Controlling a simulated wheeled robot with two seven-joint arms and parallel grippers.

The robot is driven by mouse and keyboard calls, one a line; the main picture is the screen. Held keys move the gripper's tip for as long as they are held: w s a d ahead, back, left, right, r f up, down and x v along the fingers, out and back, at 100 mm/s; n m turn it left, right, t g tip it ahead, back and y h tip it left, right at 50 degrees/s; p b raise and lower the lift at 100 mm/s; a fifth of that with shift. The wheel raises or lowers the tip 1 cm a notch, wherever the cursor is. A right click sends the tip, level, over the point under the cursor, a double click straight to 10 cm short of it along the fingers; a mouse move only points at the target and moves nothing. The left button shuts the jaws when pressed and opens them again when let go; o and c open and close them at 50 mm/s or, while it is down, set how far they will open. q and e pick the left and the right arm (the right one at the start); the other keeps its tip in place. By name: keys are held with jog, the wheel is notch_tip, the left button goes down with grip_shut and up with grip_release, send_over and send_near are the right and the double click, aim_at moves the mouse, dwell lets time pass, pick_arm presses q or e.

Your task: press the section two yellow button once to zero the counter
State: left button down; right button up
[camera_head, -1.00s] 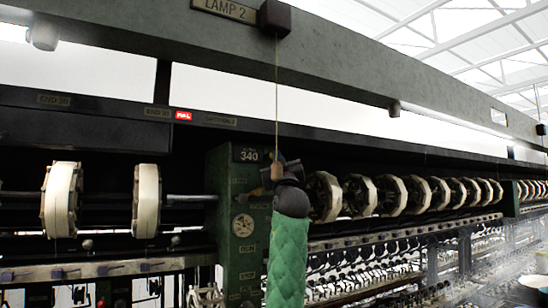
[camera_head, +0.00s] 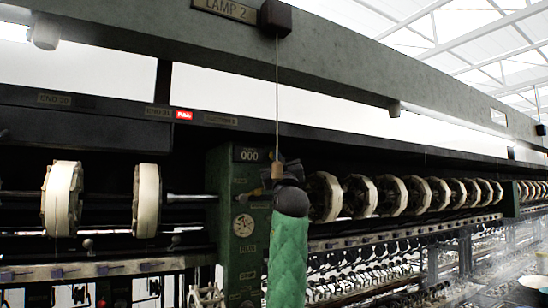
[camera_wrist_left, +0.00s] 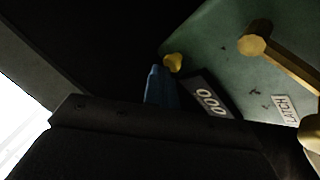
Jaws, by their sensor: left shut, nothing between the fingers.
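The green section post (camera_head: 232,270) carries a counter (camera_head: 248,155) that reads 000. The counter also shows, tilted, in the left wrist view (camera_wrist_left: 211,101). A round yellow button (camera_wrist_left: 172,62) sits on the green panel beside the counter in that view. My left gripper (camera_head: 286,167), on the green-sleeved arm, is at the right side of the post. Its shut, empty blue fingertips (camera_wrist_left: 160,87) are close beside the button. I cannot tell whether they touch it. My right gripper is not in view.
A cord with a wooden pull (camera_head: 277,171) hangs from the LAMP 2 box (camera_head: 275,18), overlapping my gripper in the picture. White reels (camera_head: 147,200) flank the post.

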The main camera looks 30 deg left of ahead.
pick_arm(q)
jog(key=shift+s+d, duration=0.4)
jog(key=shift+d, duration=0.2)
jog(key=shift+s+d+b, duration=0.35)
jog(key=shift+s+d, duration=0.05)
jog(key=shift+d, duration=0.35)
jog(key=shift+s+d+b, duration=0.35)
jog(key=shift+s+d, duration=0.1)
jog(key=shift+d, duration=0.25)
jog(key=shift+s+d+b, duration=0.35)
jog(key=shift+s+d, duration=0.05)
jog(key=shift+d, duration=0.35)
